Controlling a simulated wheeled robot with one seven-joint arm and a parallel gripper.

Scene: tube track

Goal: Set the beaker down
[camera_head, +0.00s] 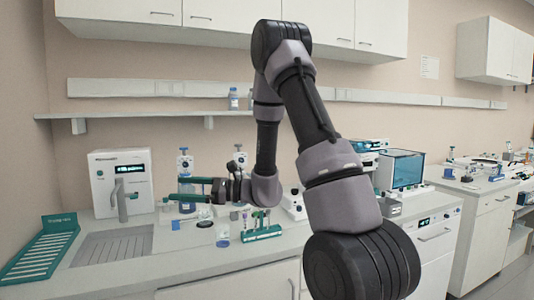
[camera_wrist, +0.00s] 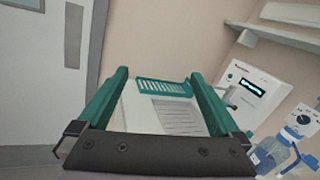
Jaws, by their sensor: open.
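My gripper (camera_head: 185,190) is above the bench, its two green fingers pointing left toward the sink. In the wrist view the fingers (camera_wrist: 160,75) are spread apart with nothing between them. I cannot pick out the beaker for certain. A small clear vessel with a blue base (camera_head: 222,236) stands on the bench below and right of the fingers, apart from them; it may be the beaker. The wrist view shows no vessel between the fingers, only the bench and drainboard beyond.
A grooved drainboard (camera_head: 113,245) and green rack (camera_head: 42,248) lie left, with a white dispenser (camera_head: 122,181) behind. A green tube rack (camera_head: 262,233) stands right of the gripper. A bottle (camera_wrist: 270,155) is close at the right in the wrist view. The front bench strip is clear.

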